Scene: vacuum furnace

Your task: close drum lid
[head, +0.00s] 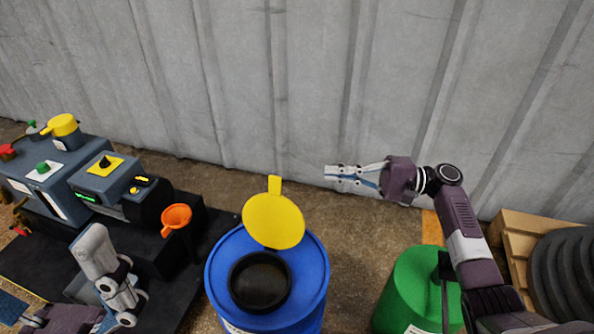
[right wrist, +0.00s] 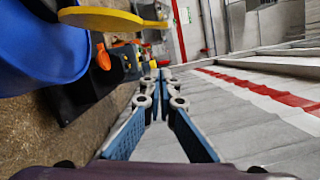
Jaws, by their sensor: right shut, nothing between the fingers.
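The blue drum (head: 312,275) stands at the bottom centre of the head view, with a round dark opening (head: 260,282) in its top. Its yellow lid (head: 273,220) stands raised at the back of the opening, its tab pointing up. The right wrist view shows the lid (right wrist: 112,18) edge-on and the drum (right wrist: 40,45) at upper left. My right gripper (head: 328,173) is shut and empty, to the right of and beyond the lid, apart from it. My left gripper (head: 95,245) is at lower left, left of the drum; its finger gap is unclear.
A green drum (head: 405,285) stands right of the blue one, partly behind my right arm. An orange funnel (head: 176,217) and grey machine units (head: 100,185) sit at left on a black base. A wooden pallet (head: 510,235) with black rings is at right. A grey wall (head: 300,80) closes the back.

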